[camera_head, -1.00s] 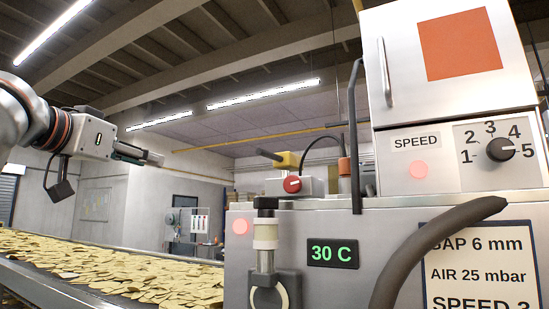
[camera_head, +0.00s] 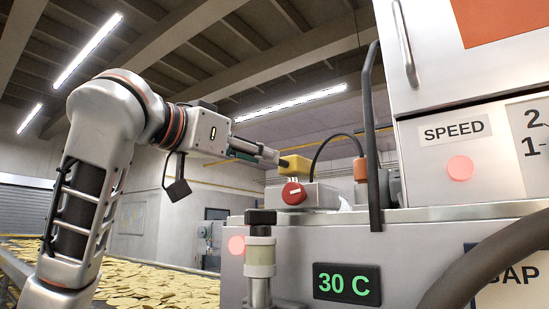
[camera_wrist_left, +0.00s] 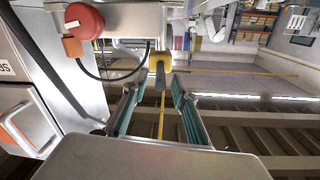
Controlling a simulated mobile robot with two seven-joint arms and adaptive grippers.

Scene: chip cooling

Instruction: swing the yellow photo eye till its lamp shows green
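The yellow photo eye (camera_head: 296,165) sits on top of the grey machine, above a box with a red knob (camera_head: 293,193). A dark stub points left from it. In the left wrist view the photo eye (camera_wrist_left: 161,61) is straight ahead, its stub pointing at the camera. My left gripper (camera_wrist_left: 156,84) is open, with its green-padded fingers on either side of the stub; I cannot tell if they touch it. In the head view the left gripper (camera_head: 268,155) is right at the photo eye's left end. A lamp (camera_head: 236,245) on the machine front glows red. My right gripper is out of view.
A second red lamp (camera_head: 460,168) glows under the SPEED label. A green display (camera_head: 347,284) reads 30 C. A black post (camera_head: 371,140) and a dark hose (camera_head: 490,262) stand to the right. Chips (camera_head: 150,285) lie on the belt at left.

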